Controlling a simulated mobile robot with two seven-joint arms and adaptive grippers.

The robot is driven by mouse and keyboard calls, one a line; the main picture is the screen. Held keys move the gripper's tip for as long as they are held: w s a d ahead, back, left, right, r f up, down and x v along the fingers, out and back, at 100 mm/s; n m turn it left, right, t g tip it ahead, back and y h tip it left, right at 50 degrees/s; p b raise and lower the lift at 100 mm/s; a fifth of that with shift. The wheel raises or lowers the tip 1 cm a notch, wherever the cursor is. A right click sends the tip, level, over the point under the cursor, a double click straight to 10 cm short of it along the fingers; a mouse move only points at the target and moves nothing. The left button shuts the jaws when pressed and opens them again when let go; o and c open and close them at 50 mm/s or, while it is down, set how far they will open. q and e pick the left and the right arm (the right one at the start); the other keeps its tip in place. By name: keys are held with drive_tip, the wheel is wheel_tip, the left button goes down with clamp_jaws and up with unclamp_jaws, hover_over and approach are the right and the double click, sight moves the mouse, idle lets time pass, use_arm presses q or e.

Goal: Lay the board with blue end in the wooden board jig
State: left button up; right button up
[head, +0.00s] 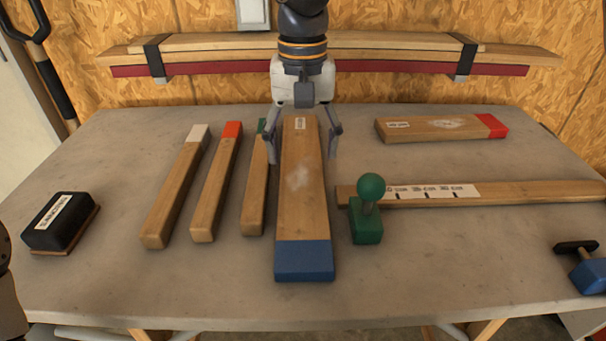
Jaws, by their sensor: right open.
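The board with blue end (302,205) lies flat on the table in the middle, its blue end toward me and a small label near its far end. My right gripper (302,155) reaches down over the far part of this board. Its fingers are open, one on each side of the board; I cannot tell whether they touch it. A long wooden rail with centimetre labels (540,193) lies at the right, with a green knobbed block (366,228) at its left end. I cannot tell for sure whether this rail is the jig. My left gripper is not in view.
Three narrow sticks with white (175,190), red (217,185) and green (256,190) ends lie left of the board. A red-ended board (435,128) lies at the back right. A black block (60,222) and a blue tool (588,275) sit near the sides.

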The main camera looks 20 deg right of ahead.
sight(302, 173)
wheel_tip(302, 173, down, 5)
drive_tip(key=shift+w, duration=0.15)
drive_tip(key=shift+r, duration=0.1)
drive_tip(key=c, duration=1.3)
